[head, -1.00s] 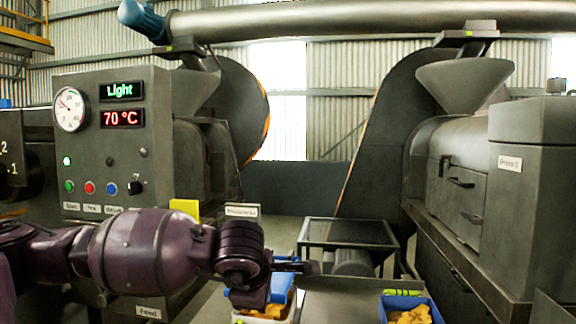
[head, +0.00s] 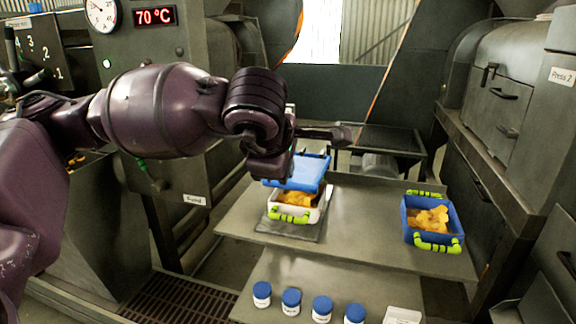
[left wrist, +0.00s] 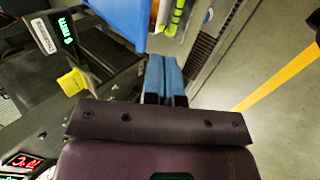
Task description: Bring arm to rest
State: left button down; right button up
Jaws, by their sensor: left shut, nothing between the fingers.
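My left arm comes in from the left in the head view, and its dark purple wrist hangs over the work table just behind the white box. The left gripper shows in the left wrist view, with its two blue fingers (left wrist: 163,78) side by side, shut and empty. In the head view the wrist links largely hide the fingers. My right arm and gripper are not in view.
A white box (head: 311,214) with yellow pieces and a raised blue lid (head: 301,172) stands on the table (head: 363,222). A blue crate (head: 432,243) of yellow pieces stands to its right. Several blue-lidded jars (head: 291,302) line the lower shelf. Press machines flank the table.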

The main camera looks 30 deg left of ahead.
pick_arm(q)
jog(key=shift+s+d+r, duration=0.1)
jog(key=shift+s+r, duration=0.15)
jog(key=shift+s, duration=0.25)
